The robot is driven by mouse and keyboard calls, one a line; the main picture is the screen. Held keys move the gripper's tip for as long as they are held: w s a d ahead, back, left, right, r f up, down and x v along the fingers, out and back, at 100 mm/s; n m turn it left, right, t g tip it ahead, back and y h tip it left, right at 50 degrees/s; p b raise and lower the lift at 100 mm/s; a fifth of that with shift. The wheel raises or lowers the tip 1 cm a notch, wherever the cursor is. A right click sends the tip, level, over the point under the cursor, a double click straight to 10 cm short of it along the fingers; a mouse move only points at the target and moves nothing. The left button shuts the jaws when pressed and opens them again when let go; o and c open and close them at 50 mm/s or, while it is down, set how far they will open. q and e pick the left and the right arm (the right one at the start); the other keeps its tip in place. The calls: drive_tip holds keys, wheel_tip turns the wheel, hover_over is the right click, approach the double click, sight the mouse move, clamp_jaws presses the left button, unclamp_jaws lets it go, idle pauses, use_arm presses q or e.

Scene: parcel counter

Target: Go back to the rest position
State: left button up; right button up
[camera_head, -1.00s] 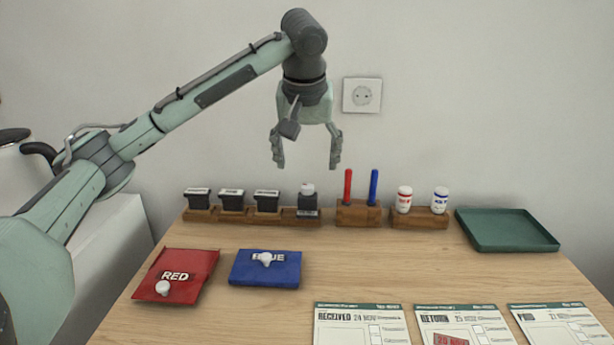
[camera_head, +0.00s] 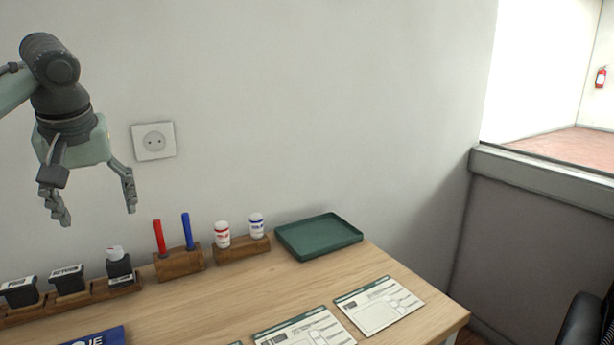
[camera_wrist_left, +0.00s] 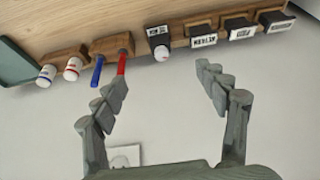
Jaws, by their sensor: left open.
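My left gripper (camera_head: 92,207) is open and empty, raised in front of the wall above the back left of the counter. In the left wrist view its two fingers (camera_wrist_left: 160,85) stand wide apart with nothing between them. Below and beyond it are the black stamps (camera_head: 68,279) in their wooden holder and the red marker (camera_head: 159,238) and blue marker (camera_head: 188,231) in a wooden block. My right gripper does not show in any view.
Two white bottles (camera_head: 222,235) stand in a wooden rack beside a green tray (camera_head: 318,237). Printed forms (camera_head: 380,305) lie near the front edge. The blue pad (camera_head: 95,338) is cut off at lower left. A wall socket (camera_head: 154,141) is behind. A dark chair (camera_head: 582,325) stands at far right.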

sight(115, 249)
use_arm(q)
drive_tip(key=x, duration=1.2)
drive_tip(key=shift+f, duration=0.1)
drive_tip(key=shift+s, duration=0.1)
drive_tip(key=v, duration=1.3)
drive_tip(key=x, duration=1.3)
drive_tip(key=shift+a+f, duration=0.15)
drive_tip(key=shift+f, duration=0.1)
drive_tip(key=b+x, duration=0.2)
drive_tip(key=x, duration=0.2)
wheel_tip(115, 249, up, 4)
drive_tip(key=shift+r+p, duration=0.25)
drive_tip(key=shift+p, duration=0.5)
